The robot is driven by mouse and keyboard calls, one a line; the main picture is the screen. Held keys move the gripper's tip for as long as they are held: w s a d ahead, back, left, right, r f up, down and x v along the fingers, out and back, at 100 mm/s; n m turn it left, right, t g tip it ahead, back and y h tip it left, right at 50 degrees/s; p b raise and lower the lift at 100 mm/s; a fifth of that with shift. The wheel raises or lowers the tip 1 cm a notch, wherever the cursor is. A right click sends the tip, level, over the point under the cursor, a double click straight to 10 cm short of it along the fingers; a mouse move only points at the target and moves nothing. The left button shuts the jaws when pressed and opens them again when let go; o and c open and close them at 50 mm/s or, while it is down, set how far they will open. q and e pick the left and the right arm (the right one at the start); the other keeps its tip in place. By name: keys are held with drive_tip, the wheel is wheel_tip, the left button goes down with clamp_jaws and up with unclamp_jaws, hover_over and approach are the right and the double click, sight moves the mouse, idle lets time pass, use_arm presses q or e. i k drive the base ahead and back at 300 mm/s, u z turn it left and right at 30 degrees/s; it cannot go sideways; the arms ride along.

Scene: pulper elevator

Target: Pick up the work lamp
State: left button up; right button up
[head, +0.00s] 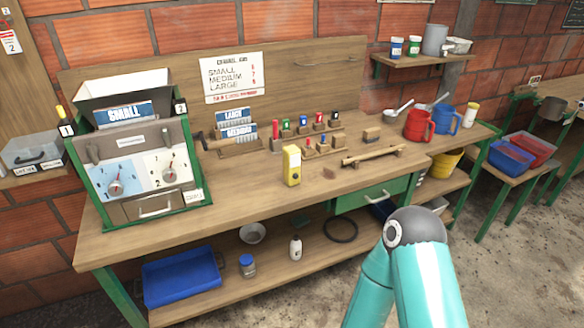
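A small upright yellow block-shaped object with a pale front panel, which looks like the work lamp (292,166), stands on the wooden bench top (240,188) near its front edge. It is to the right of the green-framed box with dials. Nothing touches it from above. Neither of my grippers shows in the head view. Only a teal link and grey elbow of my arm show at the bottom right, well to the right of and below the lamp.
The green-framed dial box (140,150) fills the bench's left end. Behind the lamp are a rack of small coloured-top items (305,128) and blue cards (237,125). A wooden bar (373,155) lies to its right. Red (419,124) and blue mugs (447,120) stand further right.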

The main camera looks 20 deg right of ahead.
sight(291, 155)
drive_tip(key=u, duration=0.05)
drive_tip(key=i, duration=0.9)
drive_tip(key=z, duration=0.05)
